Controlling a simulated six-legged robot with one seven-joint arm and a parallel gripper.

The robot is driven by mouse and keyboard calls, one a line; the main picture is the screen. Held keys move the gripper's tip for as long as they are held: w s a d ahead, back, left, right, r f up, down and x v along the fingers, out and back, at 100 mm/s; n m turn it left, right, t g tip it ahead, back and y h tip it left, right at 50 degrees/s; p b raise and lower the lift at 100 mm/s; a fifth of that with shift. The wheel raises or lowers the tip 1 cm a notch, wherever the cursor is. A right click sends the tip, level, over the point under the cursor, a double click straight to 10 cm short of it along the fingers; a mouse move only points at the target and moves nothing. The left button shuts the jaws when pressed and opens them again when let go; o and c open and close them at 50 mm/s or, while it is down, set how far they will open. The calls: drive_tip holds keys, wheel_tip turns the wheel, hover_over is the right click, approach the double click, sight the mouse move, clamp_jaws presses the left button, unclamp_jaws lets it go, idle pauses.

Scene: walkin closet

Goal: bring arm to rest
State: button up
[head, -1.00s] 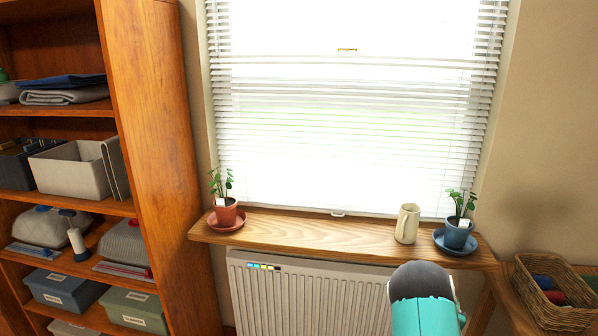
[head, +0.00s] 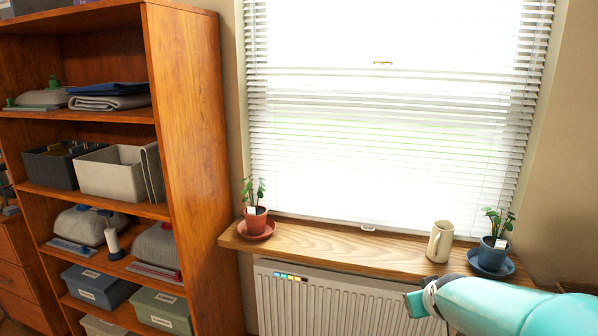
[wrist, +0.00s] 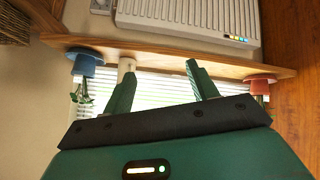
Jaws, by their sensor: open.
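My gripper (wrist: 160,88) shows in the wrist view with its two green fingers spread apart and nothing between them. The wrist picture is upside down, with the radiator at the top and the window below. In the head view my turquoise arm (head: 500,303) reaches in from the lower right, in front of the radiator and below the sill. The fingers are not clearly visible in the head view.
A wooden sill (head: 330,243) bears a red potted plant (head: 256,220), a cream jug (head: 440,242) and a blue potted plant (head: 492,252). A radiator (head: 340,302) is below. A wooden shelf unit (head: 190,150) with boxes stands left. A wicker basket (wrist: 14,25) shows in the wrist view.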

drive_tip(key=s+a+r+g, duration=0.1)
drive_tip(key=s+a, duration=0.3)
drive_tip(key=s, duration=0.3)
drive_tip(key=s+a+r+m+g+y, duration=0.1)
drive_tip(key=s+a, duration=0.3)
drive_tip(key=s, duration=0.4)
drive_tip(key=s+a+r+g+y, duration=0.1)
drive_tip(key=s+a+r, duration=0.2)
drive_tip(key=s, duration=0.4)
drive_tip(key=shift+s+a, duration=0.2)
drive_tip(key=shift+a, duration=0.4)
